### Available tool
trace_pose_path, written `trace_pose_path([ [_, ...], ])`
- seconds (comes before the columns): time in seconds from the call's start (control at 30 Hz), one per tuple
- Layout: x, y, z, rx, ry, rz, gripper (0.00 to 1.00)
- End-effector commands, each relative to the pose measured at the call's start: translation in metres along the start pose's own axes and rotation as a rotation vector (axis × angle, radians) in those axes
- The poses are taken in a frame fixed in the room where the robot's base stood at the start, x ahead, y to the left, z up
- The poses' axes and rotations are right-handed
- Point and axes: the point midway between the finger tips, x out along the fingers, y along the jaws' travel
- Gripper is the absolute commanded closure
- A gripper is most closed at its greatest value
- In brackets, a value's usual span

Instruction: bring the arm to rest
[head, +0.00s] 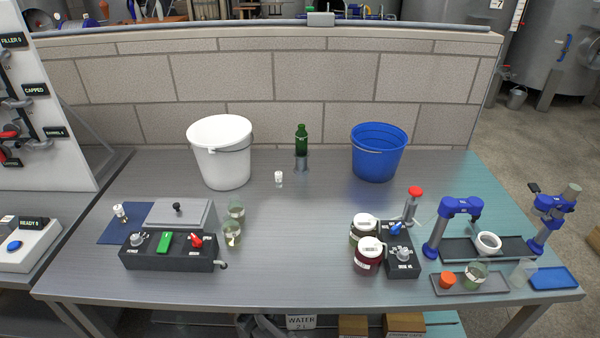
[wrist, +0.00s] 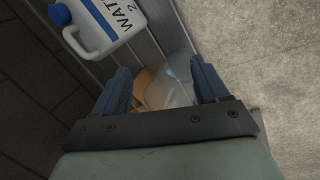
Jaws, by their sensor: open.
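My gripper (wrist: 162,90) shows in the wrist view with its two blue fingers spread apart and nothing held between them. Beyond the fingers, apart from them, are a tan box and a clear container on a lower shelf. My gripper and arm do not show in the head view. The steel table (head: 290,225) shows there with nothing of mine over it.
A white bucket (head: 222,155), a green bottle (head: 301,140) and a blue bucket (head: 378,155) stand at the table's back. A switch box (head: 170,255) is front left. Jars (head: 369,256) and blue stands (head: 460,208) are right. A water jug (wrist: 100,22) lies below.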

Motion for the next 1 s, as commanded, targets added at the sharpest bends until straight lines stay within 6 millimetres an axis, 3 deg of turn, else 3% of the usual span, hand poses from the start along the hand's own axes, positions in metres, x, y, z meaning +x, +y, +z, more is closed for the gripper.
trace_pose_path([
  [0.03, 0.006, 0.001, 0.027, 0.049, -0.037, -0.026, 0.27],
  [0.1, 0.015, 0.001, 0.059, 0.117, -0.084, -0.063, 0.27],
  [0.27, 0.028, -0.008, 0.13, 0.273, -0.195, -0.153, 0.27],
  [0.5, 0.032, -0.037, 0.225, 0.508, -0.355, -0.294, 0.27],
  [0.8, 0.015, -0.091, 0.318, 0.797, -0.542, -0.482, 0.27],
  [1.0, -0.004, -0.125, 0.355, 0.954, -0.64, -0.594, 0.27],
])
